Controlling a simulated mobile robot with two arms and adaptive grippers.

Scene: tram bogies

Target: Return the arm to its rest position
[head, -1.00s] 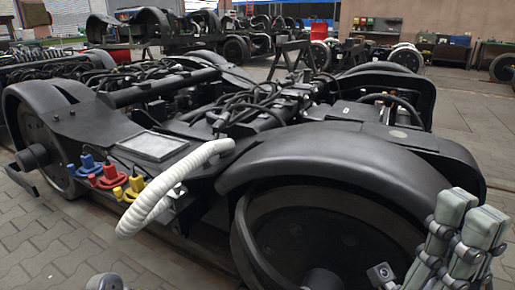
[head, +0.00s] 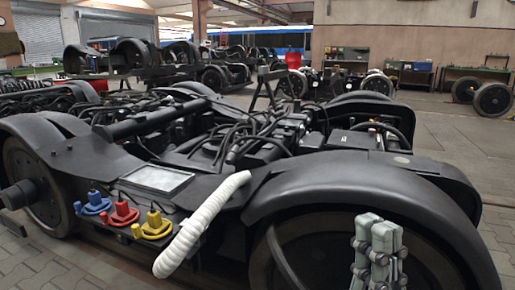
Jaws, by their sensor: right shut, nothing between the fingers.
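My right gripper (head: 377,232) shows at the bottom right of the head view. Its two pale grey-green fingers point up and lie side by side, shut with nothing between them. It is in front of the near right wheel (head: 300,255) of the black tram bogie (head: 345,190), below the curved fender. I cannot tell whether it touches the wheel. My left gripper is not in view.
A white corrugated hose (head: 203,222) hangs over the bogie's near side. Blue (head: 93,204), red (head: 121,211) and yellow (head: 153,224) connectors sit left of it. Other bogies and wheelsets (head: 493,100) stand behind. Paved floor (head: 460,130) is clear at right.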

